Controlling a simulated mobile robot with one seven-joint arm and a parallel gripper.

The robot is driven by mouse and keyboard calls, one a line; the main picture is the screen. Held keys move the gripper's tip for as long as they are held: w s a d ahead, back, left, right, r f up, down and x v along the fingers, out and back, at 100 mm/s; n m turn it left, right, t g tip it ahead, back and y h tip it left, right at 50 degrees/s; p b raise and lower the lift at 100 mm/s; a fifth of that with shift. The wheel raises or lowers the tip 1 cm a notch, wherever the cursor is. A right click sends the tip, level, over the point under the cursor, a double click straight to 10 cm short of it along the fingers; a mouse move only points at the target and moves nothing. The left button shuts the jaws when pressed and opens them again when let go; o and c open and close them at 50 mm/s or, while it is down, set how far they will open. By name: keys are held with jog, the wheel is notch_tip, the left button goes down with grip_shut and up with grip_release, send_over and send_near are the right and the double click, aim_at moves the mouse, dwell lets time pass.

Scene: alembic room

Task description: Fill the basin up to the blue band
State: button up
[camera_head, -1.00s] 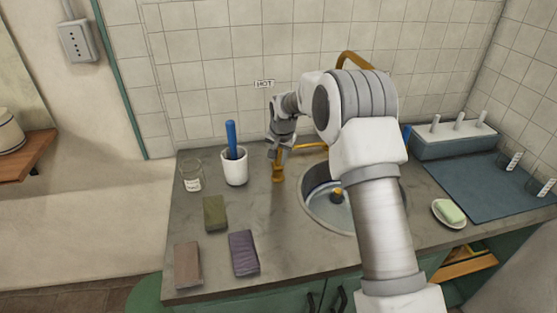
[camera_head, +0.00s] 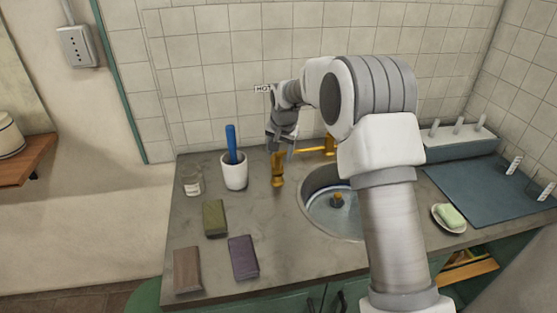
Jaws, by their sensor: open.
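The round metal basin (camera_head: 322,222) is set into the grey counter, with a blue band (camera_head: 324,188) along its inner wall and a brass-coloured fitting at its bottom. My arm hides its right part. A brass tap (camera_head: 278,172) stands at the basin's left back, its pipe running right behind my arm. A HOT label (camera_head: 263,88) is on the tiled wall above it. My gripper (camera_head: 281,150) is open, close to the top of the brass tap; whether it touches cannot be told. I cannot tell any water level in the basin.
A white cup (camera_head: 234,175) with a blue-handled tool, a glass jar (camera_head: 192,184) and several cloth-like blocks (camera_head: 243,258) stand on the left counter. At right are a soap dish (camera_head: 449,218), a blue mat (camera_head: 485,192) and a grey rack (camera_head: 455,148).

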jog(key=v, duration=1.2)
jog(key=shift+r, duration=0.1)
